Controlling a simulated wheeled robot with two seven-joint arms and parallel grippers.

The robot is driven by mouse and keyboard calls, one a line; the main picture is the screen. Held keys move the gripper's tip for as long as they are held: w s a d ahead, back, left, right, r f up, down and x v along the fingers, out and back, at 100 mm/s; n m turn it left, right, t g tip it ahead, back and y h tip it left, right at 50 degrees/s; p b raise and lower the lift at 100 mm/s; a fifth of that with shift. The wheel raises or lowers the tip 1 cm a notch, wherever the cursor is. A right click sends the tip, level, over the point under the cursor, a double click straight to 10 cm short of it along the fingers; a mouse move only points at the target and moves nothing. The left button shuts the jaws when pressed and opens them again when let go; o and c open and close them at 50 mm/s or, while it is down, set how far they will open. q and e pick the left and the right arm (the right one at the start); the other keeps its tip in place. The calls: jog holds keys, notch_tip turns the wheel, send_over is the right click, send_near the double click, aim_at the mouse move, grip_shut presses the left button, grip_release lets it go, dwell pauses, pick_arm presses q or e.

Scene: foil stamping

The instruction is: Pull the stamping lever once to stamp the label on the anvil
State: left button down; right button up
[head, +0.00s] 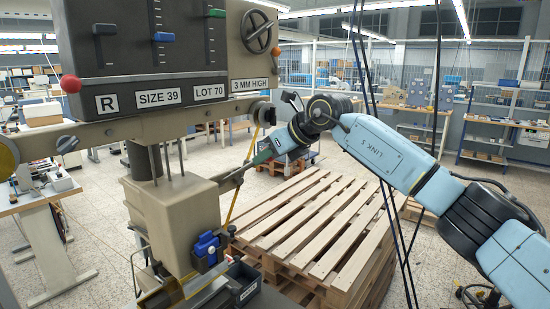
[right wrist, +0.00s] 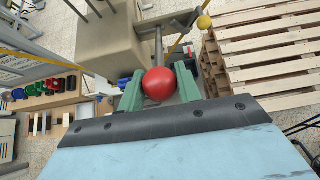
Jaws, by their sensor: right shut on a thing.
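The stamping machine (head: 175,215) fills the left of the head view, with a beige body and a dark panel above. A lever rod (head: 230,181) sticks out from its right side, and its red ball knob (right wrist: 159,84) shows in the right wrist view. My right gripper (head: 256,160), with green fingers, is shut on this knob; its fingers also show in the right wrist view (right wrist: 160,88), one on each side of the ball. My left gripper is not in view. I cannot make out the anvil or the label.
The panel (head: 150,97) carries labels and sliders; another red ball (head: 70,84) is at its left. A blue fitting (head: 207,247) and a dark bin (head: 243,284) sit low by the machine. A wooden pallet stack (head: 315,225) stands to the right.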

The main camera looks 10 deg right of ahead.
jog(key=f+b, duration=0.1)
jog(key=s+d+f+b, duration=0.1)
jog(key=f, duration=0.1)
jog(key=shift+s+b, duration=0.2)
jog(key=shift+b, duration=0.1)
jog(key=f+b, duration=0.2)
jog(key=s+d+f+b, duration=0.1)
jog(key=shift+f, duration=0.15)
